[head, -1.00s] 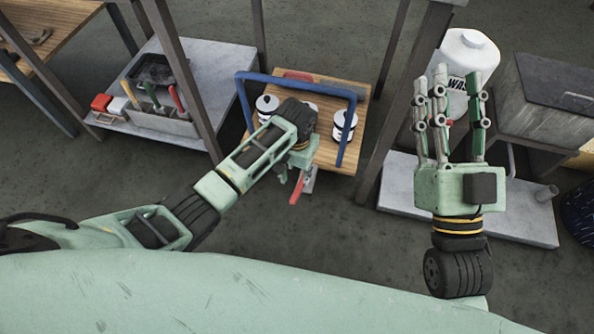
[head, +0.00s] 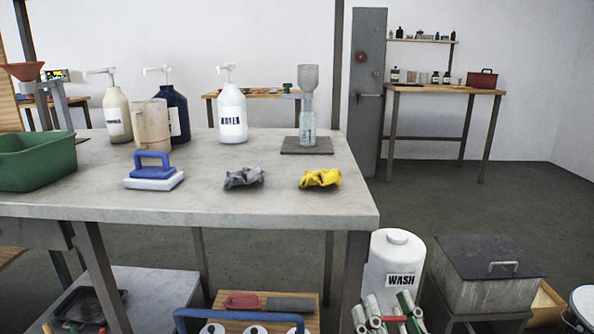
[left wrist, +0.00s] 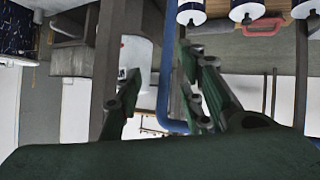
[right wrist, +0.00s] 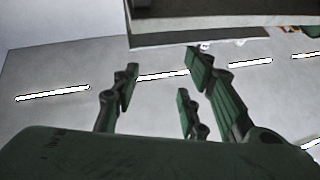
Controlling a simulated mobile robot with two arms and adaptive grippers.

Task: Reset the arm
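My right gripper (head: 388,315) shows at the bottom edge of the head view, fingertips up, in front of the white WASH jug (head: 397,262). In the right wrist view its fingers (right wrist: 160,92) stand apart with nothing between them, pointing at the ceiling lights. A small red bit shows among the fingertips in the head view; I cannot tell what it is. My left gripper is out of the head view. In the left wrist view its fingers (left wrist: 165,90) are spread and hold nothing, near a blue bar (left wrist: 166,75) and white-and-blue cans (left wrist: 247,10).
The grey worktable (head: 270,185) holds a green bin (head: 38,160), pump bottles (head: 232,112), a blue-handled block (head: 154,172), and grey (head: 244,178) and yellow cloths (head: 320,178). Below lies a wooden board (head: 305,318) with a red-handled tool (head: 268,303). A lidded metal box (head: 485,285) stands right.

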